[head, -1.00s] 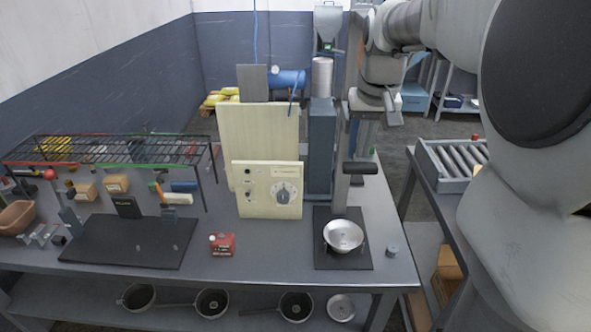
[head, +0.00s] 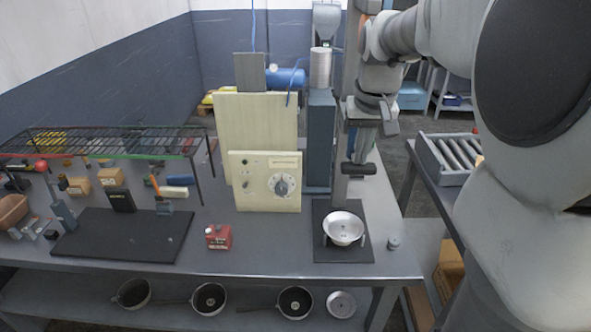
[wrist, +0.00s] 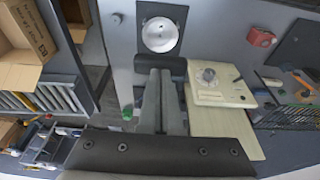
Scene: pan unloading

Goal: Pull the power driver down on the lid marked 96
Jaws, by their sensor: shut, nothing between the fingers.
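A shallow round silver metal piece (head: 343,228) sits on a dark square plate at the right of the bench; it also shows in the wrist view (wrist: 160,35). I cannot read a 96 on it. Above and behind it is a short black horizontal bar (head: 359,168) on an upright grey column; the bar also shows in the wrist view (wrist: 172,67). No part is clearly recognisable as the power driver. My gripper (wrist: 160,75) is shut and empty, its fingertips close to the black bar; I cannot tell whether they touch.
A cream control box with a dial (head: 265,182) stands left of the column. A red box (head: 219,237), a black mat (head: 123,235) and a wire rack (head: 100,143) lie further left. A small grey cylinder (head: 393,243) is near the right edge.

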